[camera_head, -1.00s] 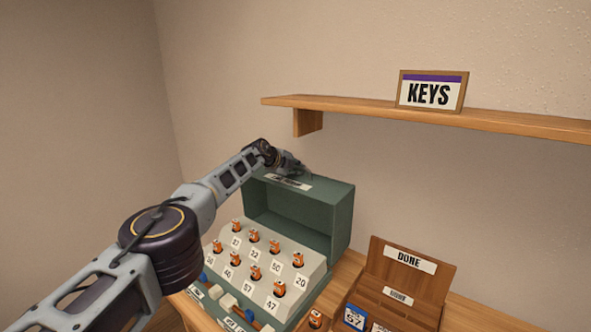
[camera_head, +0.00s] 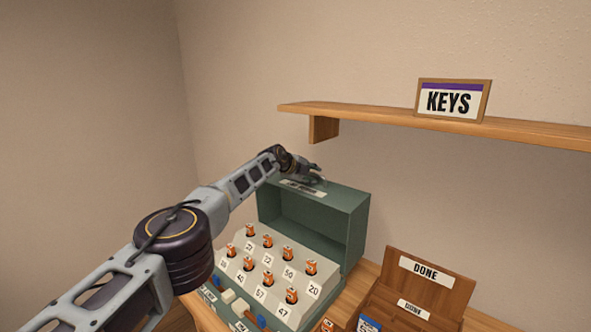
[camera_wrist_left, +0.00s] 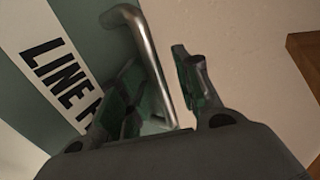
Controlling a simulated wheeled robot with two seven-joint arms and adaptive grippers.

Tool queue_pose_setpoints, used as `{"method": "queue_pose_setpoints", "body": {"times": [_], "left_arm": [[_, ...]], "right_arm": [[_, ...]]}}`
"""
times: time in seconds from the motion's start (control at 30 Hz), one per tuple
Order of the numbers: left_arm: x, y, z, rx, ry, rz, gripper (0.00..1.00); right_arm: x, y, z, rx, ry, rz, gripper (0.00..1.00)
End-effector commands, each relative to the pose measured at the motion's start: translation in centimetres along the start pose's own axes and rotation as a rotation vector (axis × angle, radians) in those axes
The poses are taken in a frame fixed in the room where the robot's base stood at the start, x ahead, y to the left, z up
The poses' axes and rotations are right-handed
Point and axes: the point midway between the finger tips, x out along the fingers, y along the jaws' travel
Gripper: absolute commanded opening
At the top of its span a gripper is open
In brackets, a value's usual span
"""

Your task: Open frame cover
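The frame cover (camera_head: 357,228) is a dark green, box-like hood in the head view. It stands upright behind the sloped panel, and its hollow inside faces forward. A white label (camera_head: 303,188) lies on its top; the left wrist view shows part of it reading "LINE". My left gripper (camera_head: 318,174) is at the top of the cover, just behind the label. In the left wrist view, the bent metal handle (camera_wrist_left: 146,50) passes between the fingers of my left gripper (camera_wrist_left: 160,95). The fingers are apart, with a gap on the handle's right side. My right gripper is out of view.
A pale sloped panel (camera_head: 238,281) with several orange-topped plugs and number tags sits before the cover. A wooden "DONE" rack (camera_head: 452,293) stands to the right. A wall shelf (camera_head: 390,115) with a "KEYS" sign (camera_head: 453,101) is above right. The wall is close behind.

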Motion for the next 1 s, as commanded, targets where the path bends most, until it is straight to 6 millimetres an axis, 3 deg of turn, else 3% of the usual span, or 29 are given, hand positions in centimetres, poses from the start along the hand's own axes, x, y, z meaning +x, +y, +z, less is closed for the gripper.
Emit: {"method": "queue_pose_setpoints", "body": {"times": [1.0], "left_arm": [[-2.0,0.0,0.0,-0.001,0.001,-0.001,0.34]], "right_arm": [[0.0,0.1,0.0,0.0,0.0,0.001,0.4]]}}
